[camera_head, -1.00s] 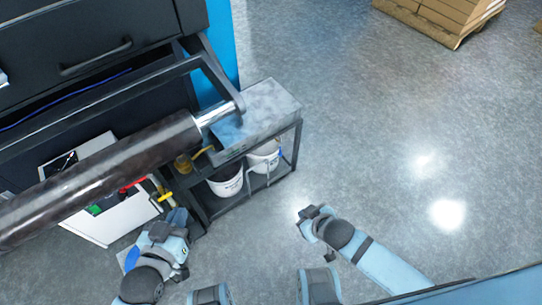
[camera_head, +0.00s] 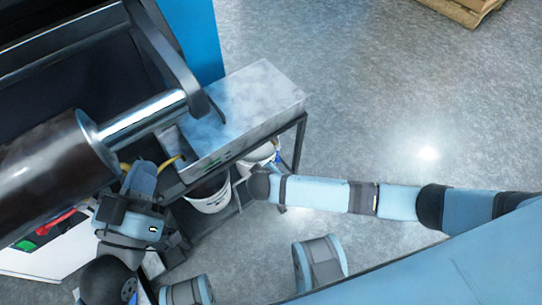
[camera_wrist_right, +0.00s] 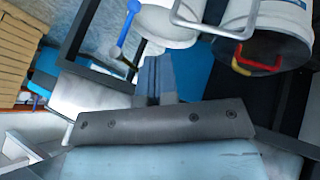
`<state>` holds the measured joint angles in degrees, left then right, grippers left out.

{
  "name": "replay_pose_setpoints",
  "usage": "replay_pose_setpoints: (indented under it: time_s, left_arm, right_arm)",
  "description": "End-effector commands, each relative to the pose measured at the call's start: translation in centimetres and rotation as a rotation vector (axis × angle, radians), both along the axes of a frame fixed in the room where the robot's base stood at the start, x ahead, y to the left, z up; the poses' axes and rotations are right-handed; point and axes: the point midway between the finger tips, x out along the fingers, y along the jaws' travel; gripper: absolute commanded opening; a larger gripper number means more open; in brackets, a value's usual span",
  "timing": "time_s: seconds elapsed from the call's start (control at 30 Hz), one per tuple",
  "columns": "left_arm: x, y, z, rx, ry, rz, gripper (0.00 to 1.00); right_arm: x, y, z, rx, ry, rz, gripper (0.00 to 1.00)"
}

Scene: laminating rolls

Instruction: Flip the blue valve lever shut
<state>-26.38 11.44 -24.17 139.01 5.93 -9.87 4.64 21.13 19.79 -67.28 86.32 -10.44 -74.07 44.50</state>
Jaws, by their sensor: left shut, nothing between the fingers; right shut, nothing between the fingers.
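A small blue piece (camera_head: 277,160) shows beside a white bucket on the cart's lower level; a thin blue handle with a round end (camera_wrist_right: 126,28) shows in the right wrist view. I cannot tell whether either is the blue valve lever. My left gripper (camera_head: 141,176) is shut and empty, below the roller's shaft and left of the grey-topped cart. My right gripper (camera_wrist_right: 155,77) is shut and empty, its fingers near the blue handle and below a white bucket in the picture. In the head view its fingers are hidden at the arm's end, beside the cart.
The large dark roller (camera_head: 48,170) and its shiny shaft (camera_head: 150,115) hang over the left side. The cart's grey top (camera_head: 250,105) stands at centre, with white buckets (camera_head: 210,200) beneath. Red (camera_head: 55,222) and green (camera_head: 25,245) parts lie at lower left.

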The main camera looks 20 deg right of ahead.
Motion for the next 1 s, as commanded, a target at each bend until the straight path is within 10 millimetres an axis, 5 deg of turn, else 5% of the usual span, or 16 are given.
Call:
replay_pose_setpoints:
  time_s: [0.47,1.0]
  left_arm:
    - [0.0,0.0,-0.3,0.0,0.003,-0.004,0.0]
    - [0.3,-0.6,-7.8,0.105,0.202,-0.07,0.0]
  right_arm:
    - [0.4,-0.1,-0.5,-0.006,-0.004,-0.003,0.0]
    - [6.2,-2.1,-8.8,-0.007,-0.005,-0.003,0.0]
